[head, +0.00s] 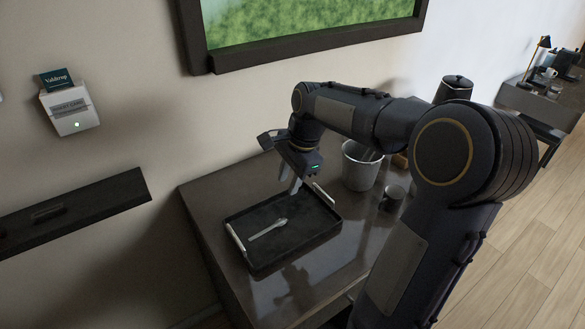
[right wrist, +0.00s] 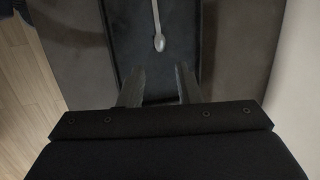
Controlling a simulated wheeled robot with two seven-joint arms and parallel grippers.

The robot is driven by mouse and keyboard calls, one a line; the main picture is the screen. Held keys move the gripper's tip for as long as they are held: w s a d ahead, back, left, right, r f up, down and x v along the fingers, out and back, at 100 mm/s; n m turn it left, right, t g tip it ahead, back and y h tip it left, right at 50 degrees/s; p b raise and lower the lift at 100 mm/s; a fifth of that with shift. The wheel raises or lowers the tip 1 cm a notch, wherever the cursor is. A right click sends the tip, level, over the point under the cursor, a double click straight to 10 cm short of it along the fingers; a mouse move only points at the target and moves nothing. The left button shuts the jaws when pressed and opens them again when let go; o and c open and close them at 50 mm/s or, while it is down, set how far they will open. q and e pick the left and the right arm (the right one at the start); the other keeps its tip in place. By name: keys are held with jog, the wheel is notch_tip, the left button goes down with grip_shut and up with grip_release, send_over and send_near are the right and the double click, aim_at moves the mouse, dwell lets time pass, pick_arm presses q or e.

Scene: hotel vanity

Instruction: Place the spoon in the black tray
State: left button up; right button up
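The spoon (head: 268,229) is light grey and lies flat inside the black tray (head: 262,262), left of the tray's middle. The tray has two pale handles and rests on the dark table. My right gripper (head: 294,188) is above the tray's far edge, apart from the spoon. In the right wrist view the spoon (right wrist: 159,38) lies on the tray floor (right wrist: 178,65), beyond the two spread fingers (right wrist: 160,84). The fingers are open with nothing between them. My left gripper is not in view.
A silver bucket (head: 361,168) and a dark mug (head: 392,197) stand right of the tray on the table (head: 330,268). A dark lidded container (head: 455,88) is behind my right arm. A dark wall shelf (head: 75,212) is at left. The table front is clear.

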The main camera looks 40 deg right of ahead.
jog(key=s+a+r+n+t+y, duration=0.2)
jog(key=s+a+r+n, duration=0.1)
jog(key=s+a+n, duration=0.65)
jog(key=s+a+f+n+t, duration=0.1)
jog(key=s+a+f+n, duration=0.4)
jog(key=s+n, duration=0.3)
jog(key=shift+s+a+f, duration=0.15)
jog(key=shift+s+a, duration=0.15)
jog(key=shift+a, duration=0.6)
